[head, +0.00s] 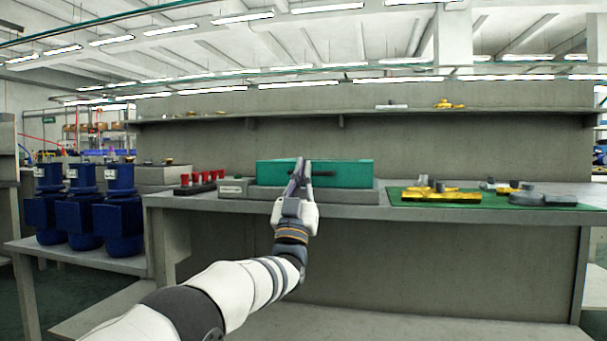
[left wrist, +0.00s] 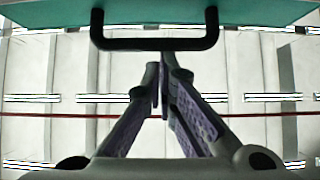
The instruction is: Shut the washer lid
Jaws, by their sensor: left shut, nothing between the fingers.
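The washer has a low grey base (head: 350,196) on the bench, with a green lid (head: 350,172) above it. The lid's broad green face is towards me; I cannot tell exactly how far it stands open. A dark bar handle (head: 325,174) sticks out from this face. My left gripper (head: 301,163) is in front of the lid, pointing up, with its fingers together and empty. In the left wrist view, the green lid (left wrist: 255,10) crosses the top and the black handle (left wrist: 155,44) lies just beyond the fingertips (left wrist: 162,72), not between them. My right gripper is out of view.
A green mat (head: 480,197) with yellow and grey parts lies right. Blue pumps (head: 80,205) stand on a lower table at left. A shelf (head: 360,112) runs above.

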